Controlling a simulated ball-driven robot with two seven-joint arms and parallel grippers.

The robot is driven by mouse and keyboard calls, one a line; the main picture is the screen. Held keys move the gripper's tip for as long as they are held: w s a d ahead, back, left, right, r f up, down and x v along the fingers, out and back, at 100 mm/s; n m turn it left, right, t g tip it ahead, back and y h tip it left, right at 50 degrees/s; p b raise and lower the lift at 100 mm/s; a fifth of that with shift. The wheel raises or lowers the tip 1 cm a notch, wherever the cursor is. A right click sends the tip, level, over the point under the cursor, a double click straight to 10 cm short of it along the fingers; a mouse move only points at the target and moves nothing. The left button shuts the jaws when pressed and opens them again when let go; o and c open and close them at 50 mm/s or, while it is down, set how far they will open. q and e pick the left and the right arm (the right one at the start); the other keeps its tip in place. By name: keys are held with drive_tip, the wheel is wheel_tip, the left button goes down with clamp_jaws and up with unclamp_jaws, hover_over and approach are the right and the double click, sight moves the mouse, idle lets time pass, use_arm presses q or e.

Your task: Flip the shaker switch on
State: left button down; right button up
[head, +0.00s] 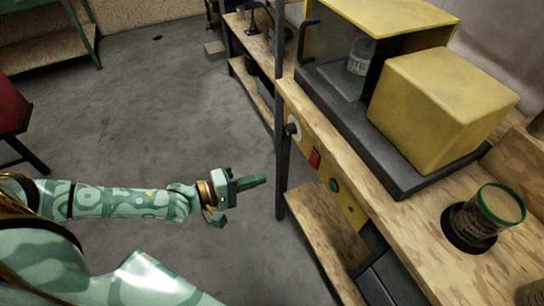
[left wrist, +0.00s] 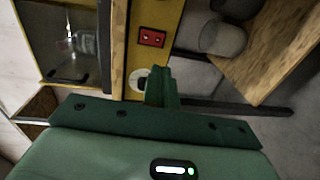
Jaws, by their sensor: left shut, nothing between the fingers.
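The shaker is a yellow-and-grey machine (head: 440,110) on the wooden bench at the right of the head view. On the bench's yellow front panel (head: 350,205) sit a white dial (head: 292,127), a red switch (head: 314,159) and a dark green round button (head: 334,186). My left gripper (head: 262,180) is shut and empty, left of the panel and apart from it in the head view. In the left wrist view its shut fingers (left wrist: 160,75) point towards the panel, just below the red switch (left wrist: 151,37), and partly cover the white dial (left wrist: 136,80). My right gripper is not in view.
A bottle (head: 360,57) stands inside the machine's open-fronted housing. A jar with a green rim (head: 490,215) stands in a dark round holder on the bench. A dark bench leg (head: 281,165) stands near my left gripper.

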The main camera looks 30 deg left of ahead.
sight(311, 164)
use_arm(q)
drive_tip(key=b+x, duration=0.2)
drive_tip(key=x, duration=0.9)
drive_tip(key=shift+w+d+f, duration=0.1)
drive_tip(key=shift+w+d, duration=0.45)
drive_tip(key=shift+w, duration=0.1)
drive_tip(key=shift+w+d+f+b, duration=0.1)
drive_tip(key=shift+w+b, duration=0.05)
drive_tip(key=shift+b, duration=0.2)
